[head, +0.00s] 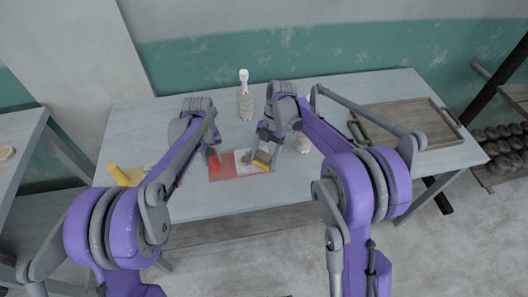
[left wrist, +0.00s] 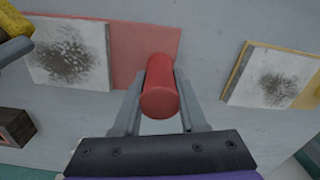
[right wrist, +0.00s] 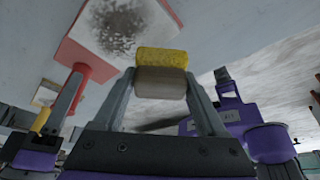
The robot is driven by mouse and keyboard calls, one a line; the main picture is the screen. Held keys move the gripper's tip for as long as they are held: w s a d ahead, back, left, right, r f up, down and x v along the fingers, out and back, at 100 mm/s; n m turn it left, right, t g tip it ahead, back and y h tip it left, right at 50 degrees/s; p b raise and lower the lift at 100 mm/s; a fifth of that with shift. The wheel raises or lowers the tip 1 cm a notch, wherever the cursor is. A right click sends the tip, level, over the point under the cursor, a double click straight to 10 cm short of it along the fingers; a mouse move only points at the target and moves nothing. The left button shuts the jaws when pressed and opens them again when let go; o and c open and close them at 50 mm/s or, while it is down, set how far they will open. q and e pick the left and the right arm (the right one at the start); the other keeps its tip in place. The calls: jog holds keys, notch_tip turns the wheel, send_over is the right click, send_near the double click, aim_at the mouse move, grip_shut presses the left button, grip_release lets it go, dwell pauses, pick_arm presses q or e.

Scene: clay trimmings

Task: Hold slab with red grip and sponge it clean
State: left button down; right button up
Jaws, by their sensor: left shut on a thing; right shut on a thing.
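The red slab (head: 226,172) lies on the table and bears a white panel with a dark smudge (left wrist: 68,55), which also shows in the right wrist view (right wrist: 122,22). My left gripper (left wrist: 160,100) is shut on the upright red grip (left wrist: 160,98) at the slab's left part. My right gripper (right wrist: 162,80) is shut on a sponge with a yellow face and a grey-brown body (right wrist: 160,85). The sponge (head: 262,160) is at the right end of the slab, beside the smudge. I cannot tell whether it touches the panel.
A second smudged slab with a yellow border (left wrist: 236,72) lies to the left, by a yellow grip (head: 113,172). A pale stacked bottle (head: 245,103) stands behind the slab, and another pale object (head: 303,143) stands right of my gripper. A wooden tray (head: 400,118) lies at the right.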

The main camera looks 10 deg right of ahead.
aim_at(254, 161)
notch_tip(254, 161, down, 3)
jog(key=shift+r, duration=0.1)
jog(key=shift+w+f, duration=0.2)
jog(key=shift+w, duration=0.05)
jog(key=shift+c, duration=0.6)
jog(key=shift+w, duration=0.8)
jog(key=shift+c, duration=0.7)
jog(key=shift+w+f, duration=0.1)
jog(key=shift+w, duration=3.65)
jog(key=shift+w+a, duration=0.1)
jog(key=shift+w, duration=0.15)
jog(key=shift+a, duration=0.85)
jog(key=shift+s+a, duration=0.1)
jog(key=shift+s, duration=4.75)
jog(key=shift+s+a, duration=0.1)
jog(key=shift+s, duration=0.2)
jog(key=shift+a, duration=0.75)
jog(key=shift+w+a, duration=0.15)
jog(key=shift+w, duration=4.8)
jog(key=shift+w+a, duration=0.1)
jog(key=shift+w, duration=0.1)
jog(key=shift+a, duration=0.85)
jog(key=shift+s, duration=5.15)
jog(key=shift+r, duration=4.1)
